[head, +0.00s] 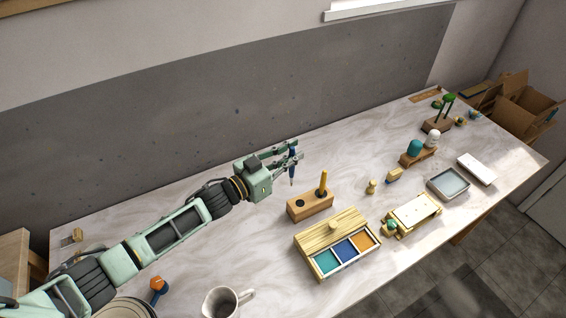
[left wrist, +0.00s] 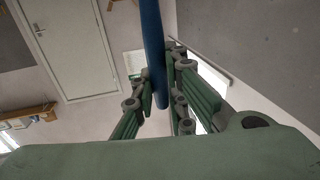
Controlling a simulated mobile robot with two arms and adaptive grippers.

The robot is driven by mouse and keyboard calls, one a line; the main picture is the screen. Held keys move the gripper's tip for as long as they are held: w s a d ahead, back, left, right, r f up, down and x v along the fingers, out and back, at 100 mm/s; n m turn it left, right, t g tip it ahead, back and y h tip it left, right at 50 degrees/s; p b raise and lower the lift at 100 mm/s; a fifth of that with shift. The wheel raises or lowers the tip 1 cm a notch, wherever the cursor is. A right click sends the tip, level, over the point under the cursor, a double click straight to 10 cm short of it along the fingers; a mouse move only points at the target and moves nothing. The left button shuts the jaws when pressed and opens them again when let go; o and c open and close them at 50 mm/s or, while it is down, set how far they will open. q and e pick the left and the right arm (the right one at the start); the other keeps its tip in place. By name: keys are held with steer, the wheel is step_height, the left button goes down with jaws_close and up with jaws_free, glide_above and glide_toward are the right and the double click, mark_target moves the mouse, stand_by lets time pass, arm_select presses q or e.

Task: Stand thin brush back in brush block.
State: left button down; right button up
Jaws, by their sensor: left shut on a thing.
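The thin brush (head: 292,168) has a blue handle and hangs roughly upright in my left gripper (head: 294,156), its narrow brownish end down. My left gripper is shut on it, and its blue handle also shows between the fingers in the left wrist view (left wrist: 154,50). The wooden brush block (head: 308,207) stands on the table, just below and to the right of the brush in the head view. The block has an empty dark hole at its left and a thick yellow brush (head: 323,182) standing at its right. The brush appears held above the table, apart from the block.
A wooden box (head: 306,251) with teal, blue and orange compartments stands in front of the block. A mug (head: 222,302) and an orange-headed tool (head: 158,285) are near the front left. Small wooden pieces and trays (head: 447,184) fill the right side. The table behind the block is clear.

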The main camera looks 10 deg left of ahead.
arm_select(q)
steer(key=s+d+f+h+b, duration=0.1)
steer(key=d+f+b, duration=0.2)
steer(key=f+b, duration=0.6)
step_height(320, 180, down, 2)
steer(key=shift+f+m+g+b, duration=0.25)
steer(key=shift+m+g+b, duration=0.1)
steer(key=shift+m+g, duration=0.05)
arm_select(e)
step_height(320, 180, down, 11)
arm_select(q)
steer(key=shift+d, duration=0.1)
arm_select(e)
steer(key=shift+r, duration=0.1)
arm_select(q)
steer(key=c, duration=1.7)
jaws_free()
arm_select(e)
steer(key=shift+w, duration=0.1)
arm_select(q)
steer(key=v, duration=1.2)
steer(key=shift+r, duration=0.1)
